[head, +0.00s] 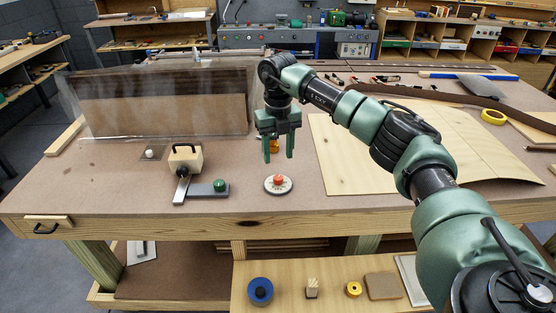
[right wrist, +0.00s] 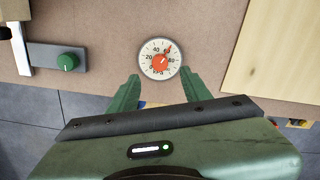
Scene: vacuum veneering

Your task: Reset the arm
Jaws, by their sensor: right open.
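My right gripper (head: 278,148) is open and empty, pointing down above the workbench. Its two green fingers also show in the right wrist view (right wrist: 160,92). Just in front of and below it, a round white dial gauge (head: 279,185) with an orange-red centre lies on the bench. In the right wrist view the gauge (right wrist: 155,64) shows a numbered scale and lies just beyond the fingertips, with no contact visible. My right arm (head: 390,140) reaches in from the right. My left gripper is not in view.
The workbench (head: 100,190) holds a clear bag (head: 85,105) around a brown panel, a block with a black handle (head: 185,158), a green knob (head: 220,185) on a grey plate, a curved veneer sheet (head: 430,155) and yellow tape (head: 494,116).

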